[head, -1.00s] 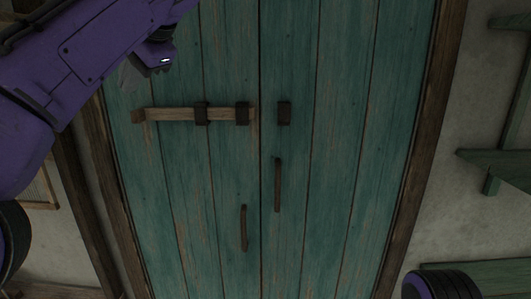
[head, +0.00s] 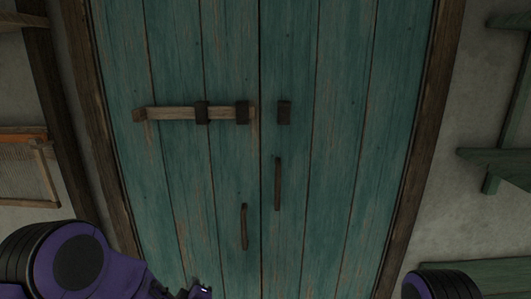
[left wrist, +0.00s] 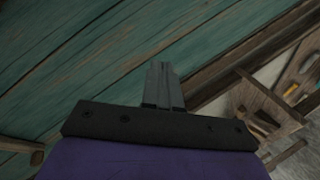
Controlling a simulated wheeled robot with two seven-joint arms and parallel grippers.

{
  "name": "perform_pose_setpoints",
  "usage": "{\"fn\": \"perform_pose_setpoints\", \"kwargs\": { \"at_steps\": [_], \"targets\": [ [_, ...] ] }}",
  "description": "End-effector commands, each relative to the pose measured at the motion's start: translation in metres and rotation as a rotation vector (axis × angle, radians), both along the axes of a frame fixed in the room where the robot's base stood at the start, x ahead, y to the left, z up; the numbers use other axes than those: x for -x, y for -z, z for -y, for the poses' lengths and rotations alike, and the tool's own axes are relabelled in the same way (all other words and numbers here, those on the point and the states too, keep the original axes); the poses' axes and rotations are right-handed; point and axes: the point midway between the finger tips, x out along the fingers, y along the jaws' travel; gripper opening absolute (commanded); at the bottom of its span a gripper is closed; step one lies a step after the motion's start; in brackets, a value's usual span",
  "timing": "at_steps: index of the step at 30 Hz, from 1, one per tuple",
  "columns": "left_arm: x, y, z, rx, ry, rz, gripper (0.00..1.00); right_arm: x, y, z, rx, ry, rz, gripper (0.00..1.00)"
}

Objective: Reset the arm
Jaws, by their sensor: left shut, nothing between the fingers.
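My left gripper (left wrist: 163,82) is shut and empty in the left wrist view, its two grey fingers together in front of the teal planks. In the head view only part of my left arm (head: 85,262) shows at the bottom left, with the wrist at the bottom edge; the fingertips are out of frame there. My right gripper is not in view; only a dark, purple-edged part of my right arm (head: 440,285) shows at the bottom right.
A teal double door (head: 340,150) fills the middle. A wooden bar (head: 175,114) lies across its left leaf, its right end near the centre seam. A bracket (head: 284,112) is on the right leaf. Two handles hang below. A green shelf (head: 500,160) is at right, a wooden frame (head: 25,165) at left.

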Motion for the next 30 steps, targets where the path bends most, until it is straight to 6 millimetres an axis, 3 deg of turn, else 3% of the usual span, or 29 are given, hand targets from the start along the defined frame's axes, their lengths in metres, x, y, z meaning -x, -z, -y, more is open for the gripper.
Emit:
{"fn": "perform_pose_setpoints", "kwargs": {
  "at_steps": [1,3,6,9,12,15,18,20,30],
  "targets": [
    [0.03,0.036,-0.008,-0.068,0.049,-0.115,0.0,0.0,0.001,0.0,0.0,0.0,0.0,0.43],
    [0.075,0.08,-0.02,-0.156,0.123,-0.275,0.0,0.0,0.001,0.0,0.0,0.0,0.0,0.43],
    [0.149,0.131,-0.039,-0.244,0.22,-0.497,0.0,0.0,0.002,0.0,0.0,0.0,0.0,0.43],
    [0.23,0.166,-0.06,-0.286,0.284,-0.706,0.0,0.0,0.003,0.0,0.0,0.0,0.0,0.43],
    [0.302,0.184,-0.082,-0.302,0.306,-0.876,0.0,0.0,0.004,0.0,0.0,0.0,0.0,0.43],
    [0.352,0.193,-0.1,-0.315,0.298,-0.994,0.0,0.0,0.005,0.0,0.0,0.0,0.0,0.43],
    [0.376,0.203,-0.105,-0.316,0.295,-1.053,0.0,0.0,0.006,0.0,0.0,0.0,0.0,0.43],
    [0.382,0.205,-0.105,-0.314,0.297,-1.065,0.0,0.0,0.006,0.0,0.0,0.0,0.0,0.43],
    [0.381,0.205,-0.104,-0.313,0.296,-1.063,0.0,0.0,0.006,0.0,0.0,0.0,0.0,0.43]
  ]
}}
